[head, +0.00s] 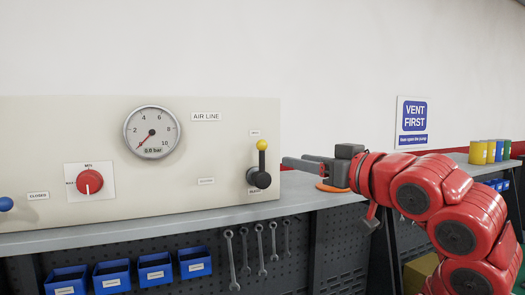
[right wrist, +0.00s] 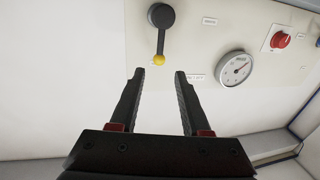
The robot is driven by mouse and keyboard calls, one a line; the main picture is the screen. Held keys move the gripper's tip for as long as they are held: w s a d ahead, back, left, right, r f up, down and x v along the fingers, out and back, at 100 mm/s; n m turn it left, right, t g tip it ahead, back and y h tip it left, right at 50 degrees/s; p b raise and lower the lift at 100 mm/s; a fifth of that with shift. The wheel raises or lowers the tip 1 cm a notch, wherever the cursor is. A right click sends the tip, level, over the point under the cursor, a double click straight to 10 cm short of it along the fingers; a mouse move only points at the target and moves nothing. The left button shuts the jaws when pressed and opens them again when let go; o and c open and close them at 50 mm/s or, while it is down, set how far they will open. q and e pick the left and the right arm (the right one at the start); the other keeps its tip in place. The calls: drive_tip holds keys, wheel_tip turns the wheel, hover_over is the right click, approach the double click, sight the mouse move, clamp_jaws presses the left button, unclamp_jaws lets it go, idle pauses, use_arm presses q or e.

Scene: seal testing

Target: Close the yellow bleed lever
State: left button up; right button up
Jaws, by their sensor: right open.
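The yellow-knobbed bleed lever (head: 262,160) is on the right end of the cream panel. Its dark handle points up from a round black hub, with the yellow ball at the top. In the right wrist view the same lever (right wrist: 160,36) appears upside down, ahead of the fingertips. My right gripper (head: 284,164) is just right of the lever in the head view, fingers pointing left toward it. In the right wrist view my right gripper (right wrist: 159,72) is open and empty, with the yellow ball beyond the gap between the fingers. My left gripper is not in view.
The panel (head: 60,130) also carries a gauge (head: 152,132) reading 0.0 bar, a red knob (head: 89,181) and a blue ball knob (head: 5,204) at the left edge. An orange disc (head: 331,187) lies on the bench (head: 300,200) beneath my gripper. Wrenches and blue bins hang below.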

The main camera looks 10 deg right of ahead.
sight(264, 151)
drive_tip(key=p+x, duration=0.4)
drive_tip(key=x, duration=0.8)
drive_tip(key=shift+w+a+r, duration=0.15)
drive_tip(key=shift+w, duration=0.1)
drive_tip(key=shift+w+a, duration=0.2)
drive_tip(key=shift+w, duration=0.35)
drive_tip(key=shift+s, duration=0.1)
clamp_jaws()
drive_tip(key=shift+r+p, duration=0.2)
drive_tip(key=shift+p, duration=0.1)
